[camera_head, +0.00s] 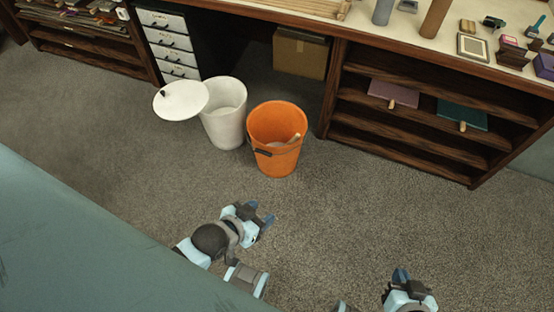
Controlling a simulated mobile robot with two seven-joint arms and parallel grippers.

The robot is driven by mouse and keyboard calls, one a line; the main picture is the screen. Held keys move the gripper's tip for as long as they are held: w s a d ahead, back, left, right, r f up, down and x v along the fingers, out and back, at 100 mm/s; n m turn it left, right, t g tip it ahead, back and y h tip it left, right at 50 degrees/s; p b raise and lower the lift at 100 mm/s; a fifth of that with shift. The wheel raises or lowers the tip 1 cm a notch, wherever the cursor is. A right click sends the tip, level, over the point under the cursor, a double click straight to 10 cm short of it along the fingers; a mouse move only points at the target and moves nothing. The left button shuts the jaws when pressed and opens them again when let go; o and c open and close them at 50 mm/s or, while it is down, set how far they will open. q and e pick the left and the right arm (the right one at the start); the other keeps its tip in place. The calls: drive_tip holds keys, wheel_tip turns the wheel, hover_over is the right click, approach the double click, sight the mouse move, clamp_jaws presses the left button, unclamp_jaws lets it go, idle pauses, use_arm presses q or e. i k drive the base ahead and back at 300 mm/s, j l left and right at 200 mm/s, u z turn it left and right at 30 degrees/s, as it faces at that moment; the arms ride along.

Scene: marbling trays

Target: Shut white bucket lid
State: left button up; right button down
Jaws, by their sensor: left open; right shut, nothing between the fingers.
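The white bucket (225,118) stands on the floor in the upper left middle of the head view, with its mouth open. Its round white lid (182,101) is swung out to the left beside the rim, with a small dark knob on it. My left gripper (265,216) is open and empty, in front of the buckets and lower in the picture. My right gripper (402,276) is shut and empty at the bottom right, well away from the white bucket. Its fingertips show only partly.
An orange bucket (276,155) with a dark handle and something pale inside stands just right of the white bucket. Behind are a drawer unit (170,45), a cardboard box (300,53) and a wooden shelf unit (425,135). The carpet between grippers and buckets is clear.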

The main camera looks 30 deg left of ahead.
sight(181, 99)
drive_tip(key=u, duration=1.6)
